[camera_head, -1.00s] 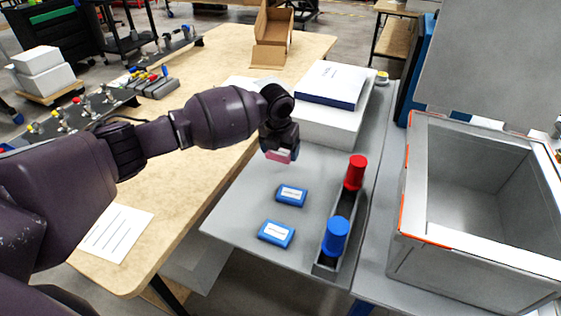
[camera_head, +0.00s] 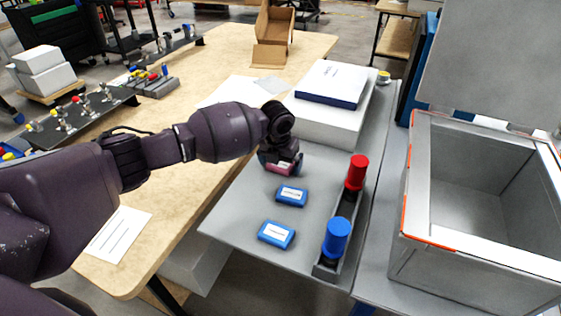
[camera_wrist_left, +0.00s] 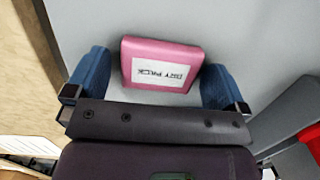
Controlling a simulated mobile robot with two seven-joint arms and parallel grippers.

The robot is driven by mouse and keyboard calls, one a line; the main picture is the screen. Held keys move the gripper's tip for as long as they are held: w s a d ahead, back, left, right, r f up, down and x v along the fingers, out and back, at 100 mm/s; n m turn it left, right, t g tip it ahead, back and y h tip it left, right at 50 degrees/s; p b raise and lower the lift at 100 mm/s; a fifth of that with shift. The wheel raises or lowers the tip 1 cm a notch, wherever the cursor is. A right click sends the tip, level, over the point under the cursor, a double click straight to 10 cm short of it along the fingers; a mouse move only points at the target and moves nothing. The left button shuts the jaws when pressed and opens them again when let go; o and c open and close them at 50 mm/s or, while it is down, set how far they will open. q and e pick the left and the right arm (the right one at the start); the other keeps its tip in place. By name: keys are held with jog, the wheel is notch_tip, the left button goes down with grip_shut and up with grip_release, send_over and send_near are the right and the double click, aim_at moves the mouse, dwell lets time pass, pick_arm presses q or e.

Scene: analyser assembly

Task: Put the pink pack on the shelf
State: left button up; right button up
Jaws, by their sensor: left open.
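The pink pack (camera_head: 284,168), with a white label, is on the grey shelf surface (camera_head: 240,207) in the head view, partly hidden by my left gripper (camera_head: 281,162). In the left wrist view the pink pack (camera_wrist_left: 163,62) lies between the two blue fingers of my left gripper (camera_wrist_left: 157,78). The fingers are open, with a gap on each side of the pack. My right gripper is not in view.
Two blue packs (camera_head: 291,196) (camera_head: 276,235) lie nearer on the grey surface. A dark holder with a red cylinder (camera_head: 357,172) and a blue cylinder (camera_head: 337,237) stands right of them. A white box (camera_head: 325,125) stands behind; an open grey bin (camera_head: 440,262) is at right.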

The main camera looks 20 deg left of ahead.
aim_at(279, 165)
pick_arm(q)
jog(key=shift+r, duration=0.1)
jog(key=shift+r, duration=0.25)
jog(key=r, duration=0.2)
jog(key=r+p, duration=0.1)
jog(key=r, duration=0.3)
jog(key=shift+s, duration=0.4)
jog(key=r, duration=0.3)
jog(key=s+r+p, duration=0.1)
jog(key=r, duration=0.1)
jog(key=shift+r, duration=0.25)
jog(key=shift+f, duration=0.1)
